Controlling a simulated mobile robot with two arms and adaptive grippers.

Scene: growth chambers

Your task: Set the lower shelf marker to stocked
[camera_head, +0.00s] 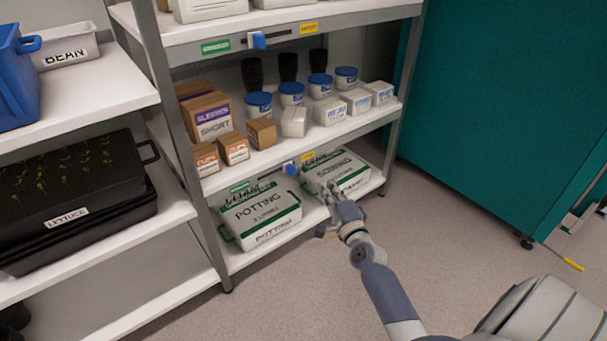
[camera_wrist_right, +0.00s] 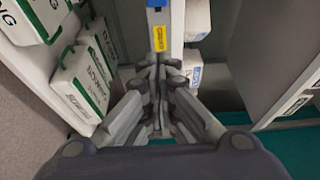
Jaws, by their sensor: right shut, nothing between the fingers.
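The lower shelf marker is a blue slider (camera_head: 290,168) on the front rail of the lower shelf. It sits between a green label (camera_head: 240,187) at left and a yellow label (camera_head: 308,157) at right, closer to the yellow one. The label text is too small to read. In the right wrist view the blue slider (camera_wrist_right: 157,3) is cut by the top edge, beyond the yellow label (camera_wrist_right: 158,38). My right gripper (camera_head: 328,190) is shut and empty, in front of the rail and apart from the slider. My left gripper is not in view.
An upper rail carries another blue slider (camera_head: 259,41). Potting bags (camera_head: 263,216) lie on the bottom shelf below the lower rail. Boxes and blue-lidded tubs (camera_head: 258,104) stand on the shelf above. A teal cabinet (camera_head: 500,100) stands at right. The floor (camera_head: 450,225) in front is clear.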

